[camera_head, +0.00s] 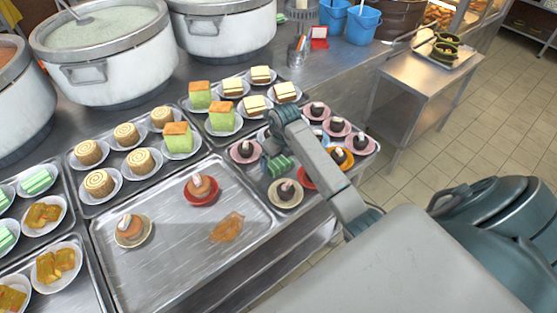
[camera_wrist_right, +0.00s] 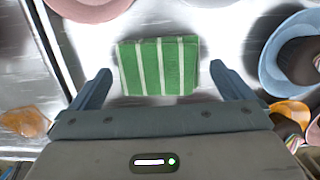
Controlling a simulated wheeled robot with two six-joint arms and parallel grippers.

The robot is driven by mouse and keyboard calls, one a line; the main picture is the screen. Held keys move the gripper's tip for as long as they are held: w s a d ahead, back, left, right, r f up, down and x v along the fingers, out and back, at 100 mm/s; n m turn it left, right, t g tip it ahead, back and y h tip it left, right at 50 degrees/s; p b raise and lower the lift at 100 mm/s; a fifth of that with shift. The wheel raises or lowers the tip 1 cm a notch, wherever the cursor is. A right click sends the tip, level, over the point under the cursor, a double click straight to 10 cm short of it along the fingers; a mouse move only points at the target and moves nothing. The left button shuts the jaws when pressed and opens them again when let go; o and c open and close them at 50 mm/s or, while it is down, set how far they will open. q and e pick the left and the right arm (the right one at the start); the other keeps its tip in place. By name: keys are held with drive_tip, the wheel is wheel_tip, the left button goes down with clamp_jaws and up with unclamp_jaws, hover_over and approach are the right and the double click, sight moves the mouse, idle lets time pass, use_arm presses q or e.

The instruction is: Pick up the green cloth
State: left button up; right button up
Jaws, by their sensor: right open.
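The green cloth (camera_wrist_right: 159,66) has white stripes and lies flat on a metal tray. In the right wrist view it sits between the two fingers of my right gripper (camera_wrist_right: 160,78), a little beyond the fingertips. A gap shows on each side of it, and the gripper is open and empty. In the head view the cloth (camera_head: 281,166) shows partly behind my right gripper (camera_head: 272,152), among the dessert plates. I cannot tell the exact height of the fingers above the tray. My left gripper is not in view.
Plates of small cakes crowd close around the cloth, including a blue plate (camera_wrist_right: 272,68) and a pink plate (camera_wrist_right: 90,8). The tray (camera_head: 160,268) to the left holds two desserts and an orange-brown stain (camera_head: 227,228). Large stockpots (camera_head: 110,77) stand behind.

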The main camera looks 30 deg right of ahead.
sight(279, 161)
drive_tip(key=shift+w+f, duration=0.15)
drive_tip(key=shift+f, duration=0.65)
drive_tip(key=c, duration=0.8)
drive_tip(key=shift+r, duration=0.1)
wheel_tip(279, 161, up, 9)
drive_tip(key=b, duration=0.3)
drive_tip(key=shift+r, duration=0.45)
drive_tip(key=shift+o, duration=0.9)
drive_tip(key=shift+c, duration=0.4)
